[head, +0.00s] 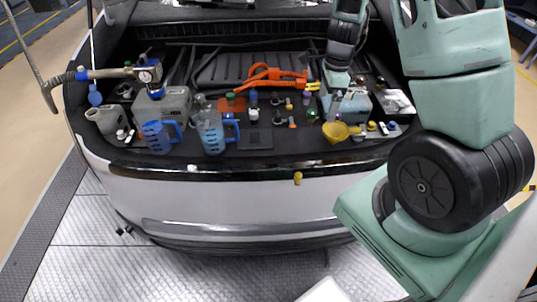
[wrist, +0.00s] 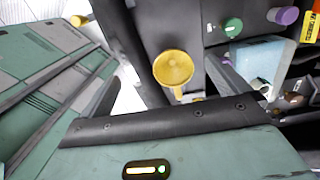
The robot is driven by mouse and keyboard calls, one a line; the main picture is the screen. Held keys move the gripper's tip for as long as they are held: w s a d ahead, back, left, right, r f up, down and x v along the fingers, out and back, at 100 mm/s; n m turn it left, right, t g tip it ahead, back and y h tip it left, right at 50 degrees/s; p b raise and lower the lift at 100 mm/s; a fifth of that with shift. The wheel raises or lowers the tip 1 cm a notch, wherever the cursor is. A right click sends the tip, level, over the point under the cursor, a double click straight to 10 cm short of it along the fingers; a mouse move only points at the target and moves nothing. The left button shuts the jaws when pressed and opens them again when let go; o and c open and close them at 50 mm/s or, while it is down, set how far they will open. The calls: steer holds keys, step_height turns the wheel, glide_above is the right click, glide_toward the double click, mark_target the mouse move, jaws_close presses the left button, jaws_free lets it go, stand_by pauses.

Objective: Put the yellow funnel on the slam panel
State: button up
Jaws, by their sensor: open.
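The yellow funnel (head: 335,131) sits at the right part of the dark engine bay, close behind the black slam panel (head: 250,171) along the car's front edge. Whether it touches the panel, I cannot tell. My gripper (head: 337,101) is above and just behind the funnel in the head view. In the wrist view the funnel (wrist: 173,67) shows its round mouth and short handle between my open gripper's two dark fingers (wrist: 163,88). I see no contact between the fingers and the funnel.
A light blue container (head: 356,106) stands close behind the funnel, with several small caps to its right. Two blue jugs (head: 158,138) (head: 213,136), orange cables (head: 265,77) and a grey container (head: 170,103) lie leftward. A small yellow piece (head: 298,178) is on the front edge.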

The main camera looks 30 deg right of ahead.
steer(key=s+a+r+n+y, duration=0.1)
steer(key=a+r+n, duration=0.3)
steer(key=a+n, duration=0.55)
steer(key=s+a+r+n+y, duration=0.1)
steer(key=a+r+n, duration=0.3)
steer(key=a, duration=1)
steer(key=s+a+r+n+h, duration=0.1)
steer(key=s+a+r+n, duration=0.2)
steer(key=s+a+n, duration=0.3)
steer(key=s+a+r+n+h, duration=0.1)
steer(key=s+a+r+n, duration=0.1)
steer(key=s+a+n, duration=0.4)
steer(key=s+n, duration=0.5)
steer(key=n, duration=0.2)
steer(key=shift+s+a+r, duration=0.25)
steer(key=shift+a+r, duration=0.15)
